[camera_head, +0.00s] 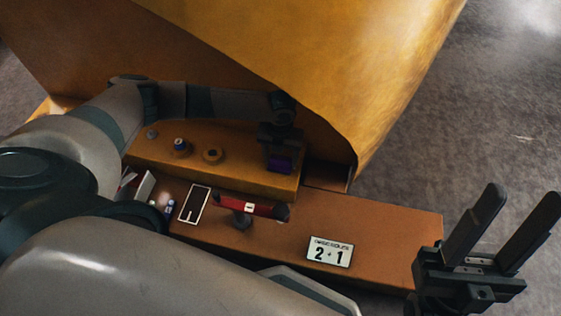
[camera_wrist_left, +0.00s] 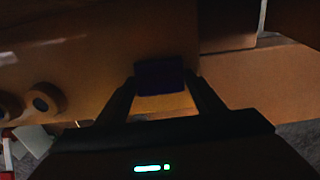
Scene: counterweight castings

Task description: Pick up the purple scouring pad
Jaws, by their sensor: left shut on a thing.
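The purple scouring pad (camera_head: 280,163) is a small dark purple block at the right end of the raised orange-brown ledge. My left gripper (camera_head: 279,150) reaches down over it from the left and is shut on it. In the left wrist view the pad (camera_wrist_left: 160,78) sits between the two fingertips of my left gripper (camera_wrist_left: 163,84), which touch its sides. I cannot tell whether the pad rests on the ledge or is just above it. My right gripper (camera_head: 501,225) is at the lower right, fingers apart and empty, away from the pad.
A large yellow casting (camera_head: 330,60) rises behind.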

